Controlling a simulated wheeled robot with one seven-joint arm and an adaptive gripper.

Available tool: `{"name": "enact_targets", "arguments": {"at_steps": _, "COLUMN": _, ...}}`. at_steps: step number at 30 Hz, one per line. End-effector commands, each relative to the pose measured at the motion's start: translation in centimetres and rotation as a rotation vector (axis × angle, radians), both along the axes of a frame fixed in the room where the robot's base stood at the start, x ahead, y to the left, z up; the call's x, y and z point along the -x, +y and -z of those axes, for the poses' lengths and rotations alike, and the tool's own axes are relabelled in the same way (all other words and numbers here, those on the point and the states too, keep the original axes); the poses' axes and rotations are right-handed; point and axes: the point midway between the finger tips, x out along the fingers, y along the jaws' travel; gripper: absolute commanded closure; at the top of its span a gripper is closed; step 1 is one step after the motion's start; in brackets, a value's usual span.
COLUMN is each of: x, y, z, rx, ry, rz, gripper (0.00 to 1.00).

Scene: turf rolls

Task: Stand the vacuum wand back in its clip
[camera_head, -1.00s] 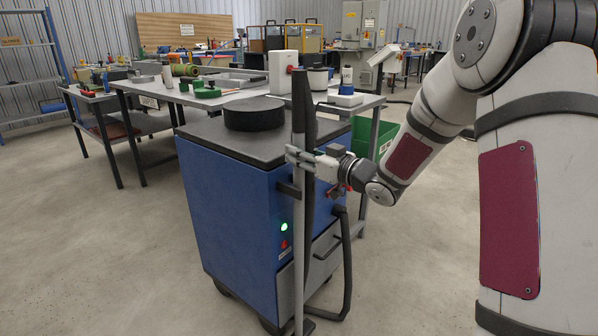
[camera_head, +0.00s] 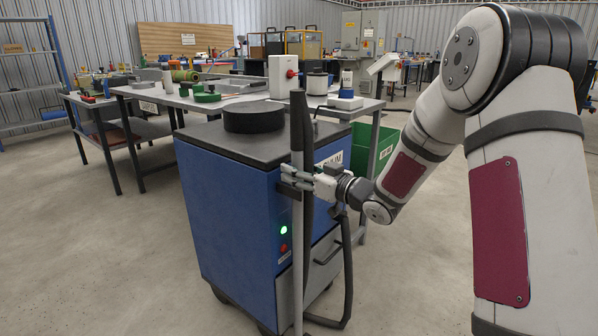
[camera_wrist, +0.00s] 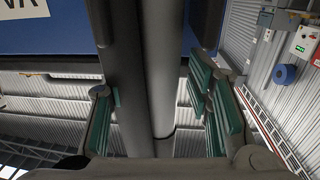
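The vacuum wand (camera_head: 298,250) is a grey upright tube with a dark upper end. It stands in front of the right front corner of the blue vacuum cabinet (camera_head: 235,205). My gripper (camera_head: 296,180) is shut on the wand below its dark part. In the wrist view the grey tube (camera_wrist: 160,75) runs between the green-padded fingers of my gripper (camera_wrist: 160,105). A dark clip (camera_head: 288,188) on the cabinet is partly hidden by wand and fingers; I cannot tell if the wand sits in it. The wand's lower end is out of view.
A black hose (camera_head: 346,270) loops down the cabinet's right side. A black round lid (camera_head: 254,117) lies on the cabinet top. A workbench (camera_head: 220,104) with several items and a green bin (camera_head: 372,158) stand behind. The floor at left is clear.

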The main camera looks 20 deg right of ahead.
Motion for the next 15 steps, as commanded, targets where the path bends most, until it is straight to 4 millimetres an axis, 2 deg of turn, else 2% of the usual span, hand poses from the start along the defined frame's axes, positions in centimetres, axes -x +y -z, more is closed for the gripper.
{"name": "enact_targets", "arguments": {"at_steps": 9, "x": 0.1, "y": -0.1, "z": -0.4, "rx": 0.000, "ry": 0.000, "rz": 0.001, "gripper": 0.54}}
{"name": "enact_targets", "arguments": {"at_steps": 15, "x": 3.0, "y": -2.0, "z": -0.5, "rx": 0.000, "ry": 0.001, "rz": 0.004, "gripper": 0.54}}
